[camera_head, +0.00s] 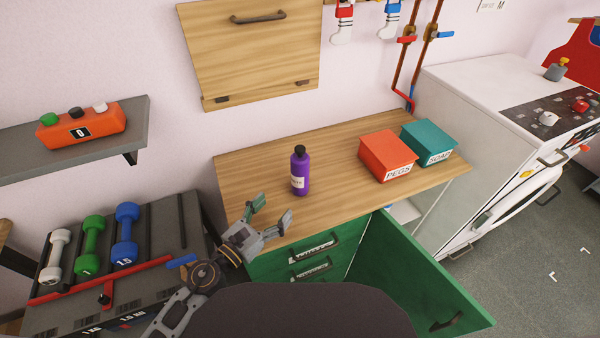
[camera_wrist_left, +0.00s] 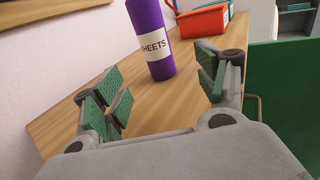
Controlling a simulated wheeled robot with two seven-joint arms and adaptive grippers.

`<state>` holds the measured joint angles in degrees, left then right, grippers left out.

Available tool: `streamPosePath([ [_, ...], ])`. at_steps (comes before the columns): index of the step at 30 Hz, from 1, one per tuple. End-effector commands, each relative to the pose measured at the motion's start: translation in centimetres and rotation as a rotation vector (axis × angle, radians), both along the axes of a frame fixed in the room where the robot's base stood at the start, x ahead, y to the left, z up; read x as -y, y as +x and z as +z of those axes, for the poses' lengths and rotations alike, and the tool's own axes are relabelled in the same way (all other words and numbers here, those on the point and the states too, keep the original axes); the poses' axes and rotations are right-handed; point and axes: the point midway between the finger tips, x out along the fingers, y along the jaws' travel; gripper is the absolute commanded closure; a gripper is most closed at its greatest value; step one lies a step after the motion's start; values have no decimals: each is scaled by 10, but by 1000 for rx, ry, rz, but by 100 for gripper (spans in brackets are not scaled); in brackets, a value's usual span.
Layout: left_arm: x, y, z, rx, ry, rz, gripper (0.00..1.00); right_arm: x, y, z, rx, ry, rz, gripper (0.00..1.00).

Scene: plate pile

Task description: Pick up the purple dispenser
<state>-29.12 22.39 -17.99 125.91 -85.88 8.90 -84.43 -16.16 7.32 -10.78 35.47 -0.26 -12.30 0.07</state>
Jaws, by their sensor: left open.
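The purple dispenser (camera_head: 301,175) is a bottle with a black cap and a white label. It stands upright on the wooden worktop (camera_head: 345,150), left of the middle. In the left wrist view the dispenser (camera_wrist_left: 151,42) stands ahead, between and beyond my fingers, with its top cut off by the frame. Its label reads "HEETS". My left gripper (camera_head: 271,210) is open and empty at the worktop's front left, a little short of the dispenser and not touching it. The left wrist view shows its green finger pads (camera_wrist_left: 165,92) spread apart. My right gripper is not in view.
A red PEGS box (camera_head: 387,156) and a teal SOAP box (camera_head: 429,142) stand right of the dispenser. An open green cabinet door (camera_head: 420,285) sticks out in front. A rack of dumbbells (camera_head: 90,240) is at left. The worktop around the dispenser is clear.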

Motion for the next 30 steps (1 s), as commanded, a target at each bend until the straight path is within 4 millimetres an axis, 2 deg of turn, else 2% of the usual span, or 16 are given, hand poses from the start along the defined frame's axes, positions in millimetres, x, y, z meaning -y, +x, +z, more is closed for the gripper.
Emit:
streamPosePath([
  [16,2,2,0,1,2,-1,27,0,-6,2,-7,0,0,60],
  [23,10,14,2,1,-1,-1,27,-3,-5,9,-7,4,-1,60],
  [30,21,30,2,1,0,-1,27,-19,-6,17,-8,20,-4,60],
])
